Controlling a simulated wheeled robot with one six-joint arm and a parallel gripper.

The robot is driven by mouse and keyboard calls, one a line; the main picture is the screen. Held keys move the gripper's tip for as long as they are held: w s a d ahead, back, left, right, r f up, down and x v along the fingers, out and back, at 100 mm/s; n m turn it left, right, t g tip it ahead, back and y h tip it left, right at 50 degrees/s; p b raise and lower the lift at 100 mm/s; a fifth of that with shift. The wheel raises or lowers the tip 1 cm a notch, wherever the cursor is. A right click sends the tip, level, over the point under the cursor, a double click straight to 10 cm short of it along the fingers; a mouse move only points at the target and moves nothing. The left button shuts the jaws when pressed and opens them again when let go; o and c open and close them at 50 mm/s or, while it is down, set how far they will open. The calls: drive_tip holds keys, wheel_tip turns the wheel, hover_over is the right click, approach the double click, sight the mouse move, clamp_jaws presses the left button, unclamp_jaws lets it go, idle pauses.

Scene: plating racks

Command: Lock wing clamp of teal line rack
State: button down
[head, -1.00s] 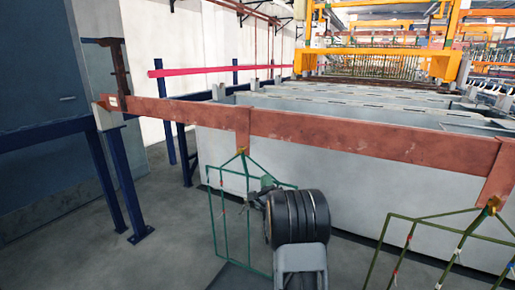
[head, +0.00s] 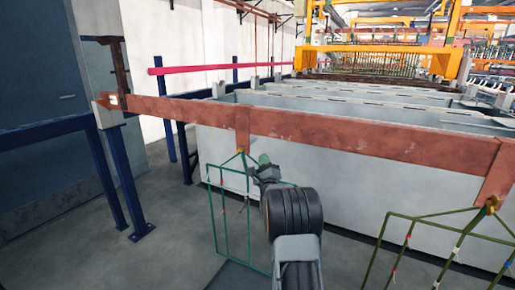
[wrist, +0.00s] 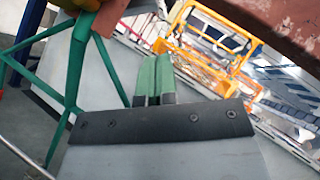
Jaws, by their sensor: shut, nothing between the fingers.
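The teal line rack (head: 222,215) hangs from a short arm of the copper-brown bar, left of centre in the head view. Its brass-coloured wing clamp (head: 240,151) is at the rack's top. In the wrist view the teal rack (wrist: 76,70) fills the left side, and the clamp (wrist: 86,4) is partly cut off at the top edge. My gripper (head: 264,160) is just right of the clamp in the head view. Its green fingers (wrist: 155,78) are shut and empty in the wrist view, apart from the rack's teal rods. The clamp's wing position cannot be made out.
The copper-brown bar (head: 350,136) runs across above the rack. A darker green rack (head: 440,245) with its own brass clamp (head: 491,205) hangs at the right. Grey tanks (head: 340,180) stand behind. A blue post (head: 122,180) stands left, with open floor between.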

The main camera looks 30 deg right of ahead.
sight(246, 146)
drive_tip(key=shift+w+a+r, duration=0.2)
drive_tip(key=shift+w+r, duration=0.7)
drive_tip(key=shift+r, duration=0.1)
drive_tip(key=shift+w+a+r, duration=0.15)
drive_tip(key=shift+w+r, duration=0.7)
drive_tip(key=shift+r, duration=0.15)
